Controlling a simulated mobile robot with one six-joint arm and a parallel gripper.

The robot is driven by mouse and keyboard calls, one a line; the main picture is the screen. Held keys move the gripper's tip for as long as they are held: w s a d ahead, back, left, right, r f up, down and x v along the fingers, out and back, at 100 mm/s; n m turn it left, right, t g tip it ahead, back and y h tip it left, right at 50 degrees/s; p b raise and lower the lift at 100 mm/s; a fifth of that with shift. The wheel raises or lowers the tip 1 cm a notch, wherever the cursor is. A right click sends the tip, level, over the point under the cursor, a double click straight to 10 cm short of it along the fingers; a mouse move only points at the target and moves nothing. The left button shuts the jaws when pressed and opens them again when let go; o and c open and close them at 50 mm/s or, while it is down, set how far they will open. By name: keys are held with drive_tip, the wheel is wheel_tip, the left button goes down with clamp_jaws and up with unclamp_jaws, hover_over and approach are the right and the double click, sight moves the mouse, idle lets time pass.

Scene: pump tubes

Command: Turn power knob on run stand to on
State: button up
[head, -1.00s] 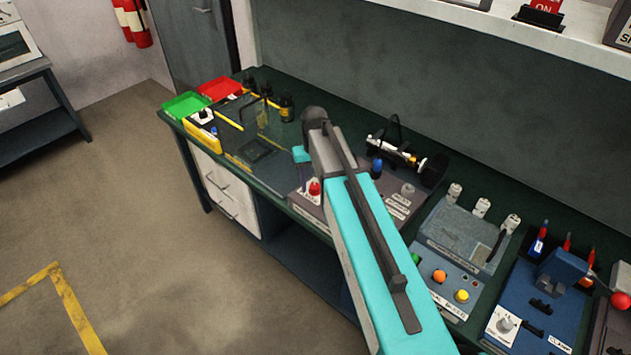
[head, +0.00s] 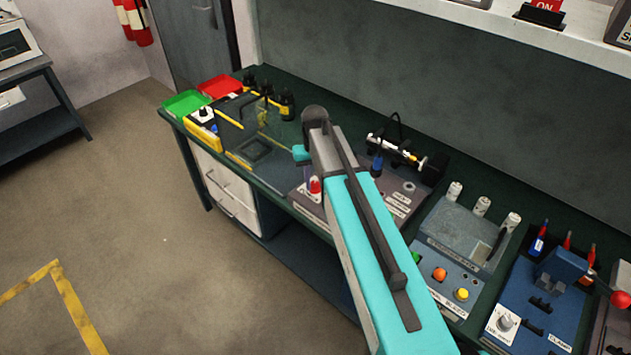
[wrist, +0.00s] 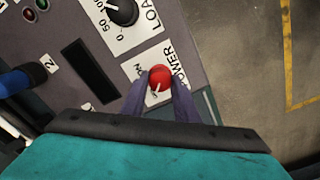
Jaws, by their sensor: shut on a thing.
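The red power knob (wrist: 160,78) is in the middle of the wrist view, on a white label reading POWER and ON. A pale pointer line shows on its lower left part. My gripper (wrist: 160,90) is shut on the knob, one finger on each side. The knob sits on the grey panel of the run stand (wrist: 62,22). In the head view the red knob (head: 315,185) shows at the stand's front, just below my wrist, and my arm hides much of the stand.
A black load dial (wrist: 122,11) is beside the power knob on the panel. A blue plug (wrist: 20,80) is at the left of the wrist view. Left of the stand lie a green tray (head: 185,103) and a red tray (head: 220,87). A control box with coloured buttons (head: 440,274) stands to the right.

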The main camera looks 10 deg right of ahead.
drive_tip(key=shift+m, duration=0.4)
drive_tip(key=m+b, duration=0.1)
drive_tip(key=m, duration=0.2)
drive_tip(key=shift+w+m+b, duration=0.1)
drive_tip(key=shift+m+b, duration=0.2)
drive_tip(key=m+b, duration=0.1)
drive_tip(key=m, duration=0.3)
drive_tip(key=m+b, duration=0.1)
drive_tip(key=m, duration=0.4)
drive_tip(key=shift+r+m+b, duration=0.1)
drive_tip(key=shift+m+b, duration=0.2)
drive_tip(key=shift+m, duration=1.8)
drive_tip(key=shift+w, duration=0.1)
drive_tip(key=o, duration=1.1)
drive_tip(key=shift+c, duration=0.2)
